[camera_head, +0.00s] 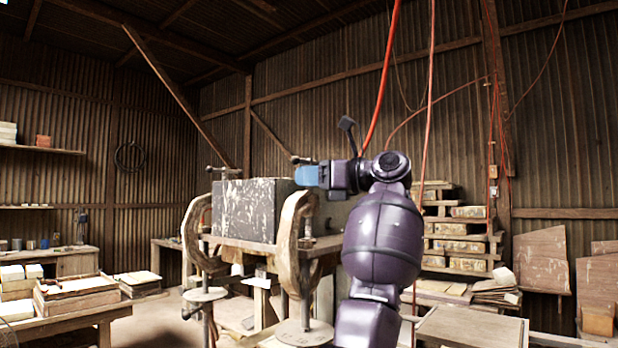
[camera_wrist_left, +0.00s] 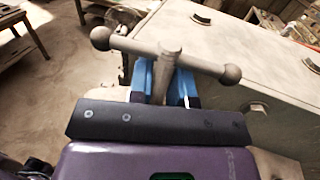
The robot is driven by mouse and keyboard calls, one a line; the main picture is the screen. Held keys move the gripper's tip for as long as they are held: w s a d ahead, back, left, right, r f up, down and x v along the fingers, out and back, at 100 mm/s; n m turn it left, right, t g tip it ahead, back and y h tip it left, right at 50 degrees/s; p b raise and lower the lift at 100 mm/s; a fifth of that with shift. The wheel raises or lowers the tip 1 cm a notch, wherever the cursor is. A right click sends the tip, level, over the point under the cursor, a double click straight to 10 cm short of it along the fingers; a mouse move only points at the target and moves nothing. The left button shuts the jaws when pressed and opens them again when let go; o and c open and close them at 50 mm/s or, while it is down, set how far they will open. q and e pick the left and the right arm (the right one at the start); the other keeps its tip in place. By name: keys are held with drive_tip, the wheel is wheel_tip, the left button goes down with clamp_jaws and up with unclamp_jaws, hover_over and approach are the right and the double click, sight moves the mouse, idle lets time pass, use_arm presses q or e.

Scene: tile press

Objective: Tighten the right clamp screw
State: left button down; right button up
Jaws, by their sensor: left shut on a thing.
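The right clamp screw (camera_wrist_left: 172,52) is a grey metal shaft with a T-bar handle ending in round balls. In the head view only the dark handle end (camera_head: 296,159) shows above my gripper. My left gripper (camera_head: 306,176) has blue fingertips. In the left wrist view its fingers (camera_wrist_left: 166,86) are shut on the screw shaft just below the T-bar. The right clamp (camera_head: 288,240) is a curved, worn C-shaped frame beside the dark streaked block (camera_head: 243,210). My right gripper is not in view.
The left clamp (camera_head: 193,235), with its own screw handle (camera_head: 222,170), stands on the block's other side. A grey plate with bolts (camera_wrist_left: 248,62) lies right of the screw. Red hoses (camera_head: 431,90) hang near my arm. Stacked shelves (camera_head: 460,230) stand behind it.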

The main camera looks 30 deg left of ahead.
use_arm(q)
drive_tip(key=shift+m+t, duration=0.3)
drive_tip(key=shift+t, duration=0.1)
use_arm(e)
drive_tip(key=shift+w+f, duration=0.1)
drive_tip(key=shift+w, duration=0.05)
use_arm(q)
drive_tip(key=shift+m+t+b, duration=0.35)
drive_tip(key=shift+m+t, duration=0.05)
drive_tip(key=shift+t, duration=0.6)
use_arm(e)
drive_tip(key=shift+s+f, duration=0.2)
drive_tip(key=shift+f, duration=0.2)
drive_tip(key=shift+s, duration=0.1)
use_arm(q)
drive_tip(key=c, duration=1.1)
unclamp_jaws()
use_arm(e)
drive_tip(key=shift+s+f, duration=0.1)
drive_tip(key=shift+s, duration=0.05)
